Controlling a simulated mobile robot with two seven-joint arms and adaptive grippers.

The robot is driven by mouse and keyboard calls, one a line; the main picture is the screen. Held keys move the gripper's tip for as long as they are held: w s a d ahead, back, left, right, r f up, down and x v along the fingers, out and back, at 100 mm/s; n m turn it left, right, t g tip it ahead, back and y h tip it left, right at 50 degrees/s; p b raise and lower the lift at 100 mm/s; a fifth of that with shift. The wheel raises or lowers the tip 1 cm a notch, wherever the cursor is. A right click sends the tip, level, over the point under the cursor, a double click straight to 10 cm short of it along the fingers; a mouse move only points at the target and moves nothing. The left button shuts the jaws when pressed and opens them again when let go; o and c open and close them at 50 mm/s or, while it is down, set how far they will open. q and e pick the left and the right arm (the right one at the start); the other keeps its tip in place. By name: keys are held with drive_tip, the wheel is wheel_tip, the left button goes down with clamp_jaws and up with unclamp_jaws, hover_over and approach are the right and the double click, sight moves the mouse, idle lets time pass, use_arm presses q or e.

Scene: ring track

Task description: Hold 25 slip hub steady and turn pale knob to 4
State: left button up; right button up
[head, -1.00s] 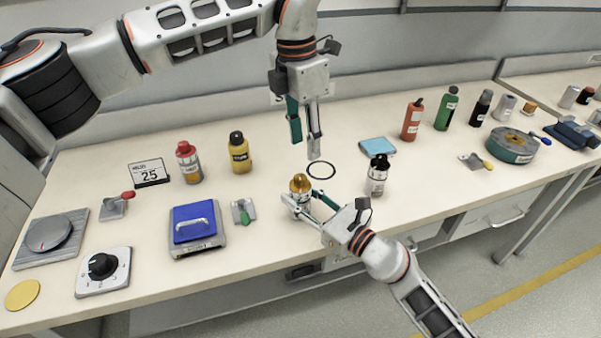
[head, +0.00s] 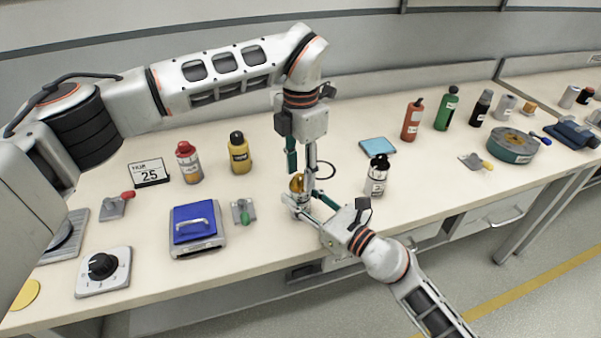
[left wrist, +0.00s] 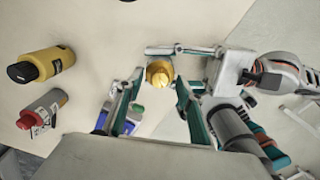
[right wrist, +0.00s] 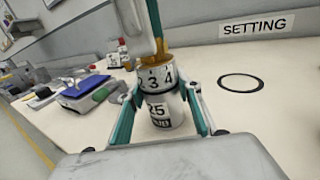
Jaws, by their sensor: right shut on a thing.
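The slip hub is a short silver cylinder (head: 296,206) standing upright on the bench; its label reads 25 in the right wrist view (right wrist: 159,116). An amber-gold knob (head: 296,183) sits on top, also seen in the left wrist view (left wrist: 160,73). The upper band shows the numbers 2, 3 and 4; I cannot tell which one is set. My right gripper (right wrist: 160,112) is shut on the hub's body from the front right. My left gripper (left wrist: 160,80) points down with its fingers open on either side of the knob; contact is not clear.
A sign reading 25 (head: 149,173), a blue-lidded box (head: 195,222) and a green-handled tool (head: 243,212) lie to the left. A white bottle with a black cap (head: 377,177) stands to the right. A black ring outline (right wrist: 241,82) is marked behind the hub.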

use_arm(q)
drive_tip(key=shift+f, duration=0.5)
clamp_jaws()
